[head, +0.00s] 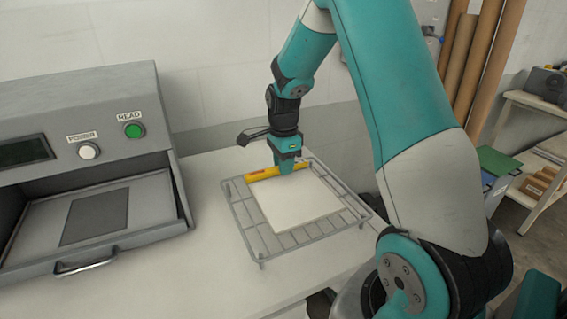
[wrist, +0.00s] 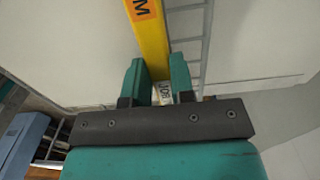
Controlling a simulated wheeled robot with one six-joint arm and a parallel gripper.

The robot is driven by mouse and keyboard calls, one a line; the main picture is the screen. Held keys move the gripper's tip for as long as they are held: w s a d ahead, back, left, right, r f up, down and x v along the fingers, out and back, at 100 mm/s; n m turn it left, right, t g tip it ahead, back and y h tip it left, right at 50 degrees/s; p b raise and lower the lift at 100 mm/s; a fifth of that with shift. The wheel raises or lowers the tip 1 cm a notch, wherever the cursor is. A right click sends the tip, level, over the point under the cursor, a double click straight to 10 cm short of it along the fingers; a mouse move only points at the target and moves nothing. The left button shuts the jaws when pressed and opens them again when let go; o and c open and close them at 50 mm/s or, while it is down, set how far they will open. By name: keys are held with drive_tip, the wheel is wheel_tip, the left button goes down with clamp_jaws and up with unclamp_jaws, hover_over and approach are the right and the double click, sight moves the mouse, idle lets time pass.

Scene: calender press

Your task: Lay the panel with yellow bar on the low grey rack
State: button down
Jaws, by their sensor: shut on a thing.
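The panel (head: 293,206) is a flat white sheet with a yellow bar (head: 264,174) along its far-left edge. It lies over the low grey rack (head: 277,243), within the rack's outline; whether it touches the wires all over I cannot tell. My gripper (head: 288,167) is at the right end of the yellow bar, shut on it. In the wrist view the yellow bar (wrist: 148,35) runs up between the two teal fingers (wrist: 157,82), and the panel and rack wires (wrist: 190,22) show beside it.
A grey press (head: 75,140) stands at the left with its drawer (head: 150,205) open, a dark plate inside, and a white and a green button. The white table (head: 205,262) is clear around the rack. Brown rolls (head: 480,60) and a shelf (head: 535,105) stand at the right.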

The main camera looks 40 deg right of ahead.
drive_tip(key=shift+f, duration=0.2)
drive_tip(key=c, duration=1)
unclamp_jaws()
wheel_tip(320, 180, up, 12)
drive_tip(key=b, duration=0.1)
drive_tip(key=s+a+r+n+y, duration=0.1)
drive_tip(key=s+a+n, duration=0.2)
drive_tip(key=a+n, duration=0.25)
drive_tip(key=s+a+r+n, duration=0.2)
drive_tip(key=a+n, duration=0.2)
drive_tip(key=a, duration=0.3)
drive_tip(key=s+a+n+y, duration=0.1)
drive_tip(key=s+a+n, duration=0.4)
drive_tip(key=s+n, duration=0.1)
drive_tip(key=s+a+n+y, duration=0.1)
drive_tip(key=s+a+n, duration=0.4)
drive_tip(key=s+n, duration=0.1)
drive_tip(key=s+a+n+y, duration=0.1)
drive_tip(key=s+a+n, duration=0.4)
drive_tip(key=s+n, duration=0.2)
drive_tip(key=shift+a+f, duration=0.15)
drive_tip(key=shift+a, duration=0.1)
